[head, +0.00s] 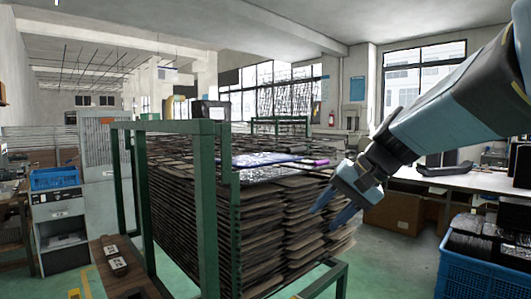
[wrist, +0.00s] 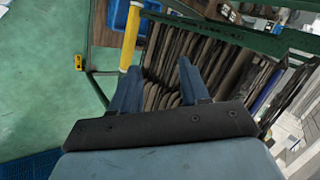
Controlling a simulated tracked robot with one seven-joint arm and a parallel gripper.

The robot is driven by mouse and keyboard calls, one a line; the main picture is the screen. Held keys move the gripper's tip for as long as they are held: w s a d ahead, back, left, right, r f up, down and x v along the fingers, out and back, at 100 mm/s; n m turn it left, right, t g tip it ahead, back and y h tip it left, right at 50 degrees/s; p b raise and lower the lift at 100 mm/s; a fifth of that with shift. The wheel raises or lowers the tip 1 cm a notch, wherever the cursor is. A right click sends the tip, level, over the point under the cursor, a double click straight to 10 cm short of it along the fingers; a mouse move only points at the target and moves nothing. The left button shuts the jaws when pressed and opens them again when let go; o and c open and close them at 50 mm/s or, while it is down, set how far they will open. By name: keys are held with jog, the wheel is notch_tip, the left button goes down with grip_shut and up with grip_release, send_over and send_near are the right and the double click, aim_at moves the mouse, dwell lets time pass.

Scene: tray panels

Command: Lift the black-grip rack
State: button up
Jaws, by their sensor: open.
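A green-framed rack (head: 206,200) holds tall stacks of thin dark tray panels (head: 285,215) in the middle of the head view. No black grip on it can be made out clearly. My gripper (head: 332,212) is open, at the rack's right side, with its fingers pointing down and left in front of the panel edges. In the wrist view my gripper (wrist: 158,65) shows two blue fingers apart, with nothing visibly held between them. The panel stack (wrist: 210,62) and a green rail (wrist: 235,36) lie beyond the fingers. Whether the fingertips touch any panel cannot be told.
A blue crate (head: 485,255) of dark pieces stands at the lower right. A white-topped table (head: 470,177) is behind my arm. A wooden bench (head: 125,275) with small devices is at the lower left. Green floor (wrist: 40,80) is open on the wrist view's left.

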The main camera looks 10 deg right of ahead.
jog(key=w+d+r+m+t+y, duration=0.2)
jog(key=w+d+r+y, duration=0.15)
jog(key=w+r, duration=0.45)
jog(key=t+y, duration=0.2)
jog(key=y, duration=0.2)
send_near(301, 151)
jog(key=shift+m, duration=0.3)
jog(key=x, duration=1.2)
jog(key=shift+w+a, duration=0.15)
jog(key=shift+a, duration=0.25)
jog(key=shift+h, duration=0.25)
grip_shut()
